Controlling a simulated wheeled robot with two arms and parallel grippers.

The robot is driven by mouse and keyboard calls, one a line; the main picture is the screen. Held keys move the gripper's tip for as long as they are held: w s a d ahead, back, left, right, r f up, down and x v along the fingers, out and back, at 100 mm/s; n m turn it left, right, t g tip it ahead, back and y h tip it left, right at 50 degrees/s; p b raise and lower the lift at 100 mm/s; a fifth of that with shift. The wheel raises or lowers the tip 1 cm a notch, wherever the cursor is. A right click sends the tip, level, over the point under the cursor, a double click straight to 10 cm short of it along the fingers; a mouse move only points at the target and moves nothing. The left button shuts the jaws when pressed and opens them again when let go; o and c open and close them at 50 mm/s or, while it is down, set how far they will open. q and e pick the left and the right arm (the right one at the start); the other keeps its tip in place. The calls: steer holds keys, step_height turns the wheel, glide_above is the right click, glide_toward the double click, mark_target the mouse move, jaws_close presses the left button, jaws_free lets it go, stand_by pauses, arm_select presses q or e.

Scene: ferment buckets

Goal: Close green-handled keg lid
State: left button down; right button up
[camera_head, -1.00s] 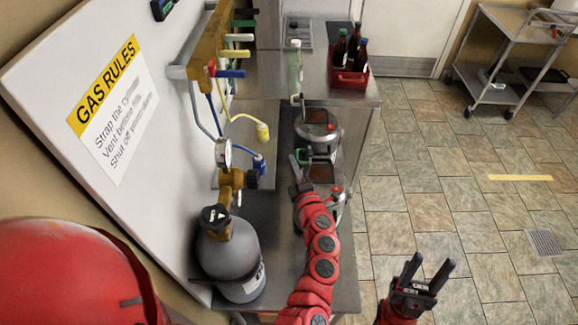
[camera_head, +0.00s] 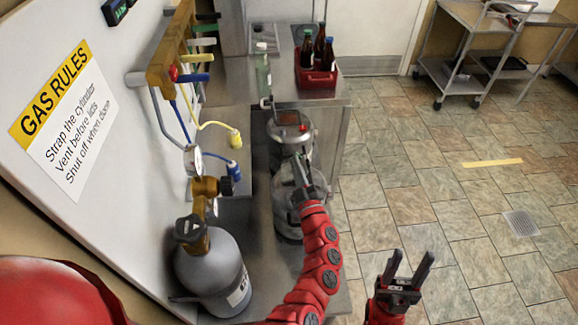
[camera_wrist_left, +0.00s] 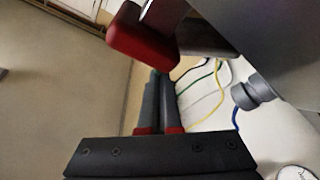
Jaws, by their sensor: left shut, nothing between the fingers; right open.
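Two steel kegs stand one behind the other on the steel bench. The far keg (camera_head: 291,148) has a dark top with a small red part. The near keg (camera_head: 284,212) is partly covered by my left arm, and I cannot make out a green handle or its lid's position now. My left gripper (camera_head: 301,163) is shut and empty, over the near keg's top. In the left wrist view its fingers (camera_wrist_left: 160,98) point toward a red block (camera_wrist_left: 142,36) beside grey metal; contact is unclear. My right gripper (camera_head: 407,264) is open and empty above the floor.
A grey gas cylinder (camera_head: 213,272) with a brass regulator stands left of the kegs. Yellow and blue hoses hang from the manifold on the board. The tiled floor is open on the right.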

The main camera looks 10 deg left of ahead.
arm_select(q)
steer(key=shift+w+d+f, duration=0.15)
steer(key=shift+d+f, duration=0.25)
steer(key=shift+d, duration=0.1)
steer(key=shift+w+d+f+m+b, duration=0.15)
steer(key=shift+d+m+b, duration=0.25)
steer(key=shift+m, duration=0.4)
steer(key=shift+h, duration=0.3)
steer(key=shift+a, duration=0.1)
